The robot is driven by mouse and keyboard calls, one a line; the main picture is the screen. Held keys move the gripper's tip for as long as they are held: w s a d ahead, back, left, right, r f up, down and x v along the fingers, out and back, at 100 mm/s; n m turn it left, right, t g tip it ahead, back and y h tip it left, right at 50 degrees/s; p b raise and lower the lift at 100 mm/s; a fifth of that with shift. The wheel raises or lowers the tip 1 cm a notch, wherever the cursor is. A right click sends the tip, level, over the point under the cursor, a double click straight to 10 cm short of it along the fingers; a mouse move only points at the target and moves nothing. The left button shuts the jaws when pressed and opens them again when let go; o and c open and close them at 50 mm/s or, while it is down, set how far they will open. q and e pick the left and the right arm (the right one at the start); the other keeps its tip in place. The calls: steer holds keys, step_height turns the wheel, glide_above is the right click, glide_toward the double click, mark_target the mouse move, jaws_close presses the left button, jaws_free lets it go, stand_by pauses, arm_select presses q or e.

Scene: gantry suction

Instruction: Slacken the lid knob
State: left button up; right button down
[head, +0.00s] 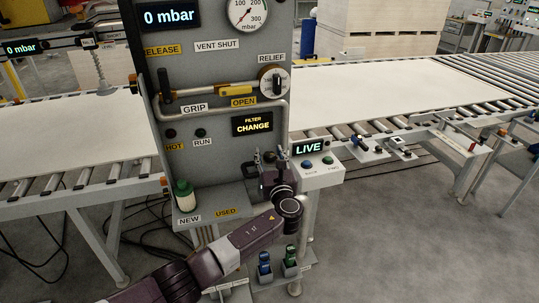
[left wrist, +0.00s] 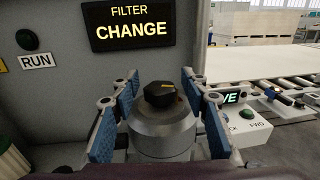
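The black lid knob (left wrist: 165,95) sits on top of a grey round filter housing (left wrist: 160,135) in the left wrist view. My left gripper (left wrist: 161,88) is open, with one blue-padded finger on each side of the knob. Gaps show between both pads and the knob. In the head view my left gripper (head: 269,158) is in front of the panel above the shelf, and its wrist hides most of the housing. My right gripper is not in view.
The grey panel (head: 215,120) carries a FILTER CHANGE display (head: 253,125) and a 0 mbar display. A green-capped white filter (head: 185,197) stands on the shelf by the NEW label. A LIVE button box (head: 318,165) is close on the right. Roller conveyors run on both sides.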

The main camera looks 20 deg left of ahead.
arm_select(q)
steer(key=shift+s, duration=0.1)
steer(key=v, duration=1.2)
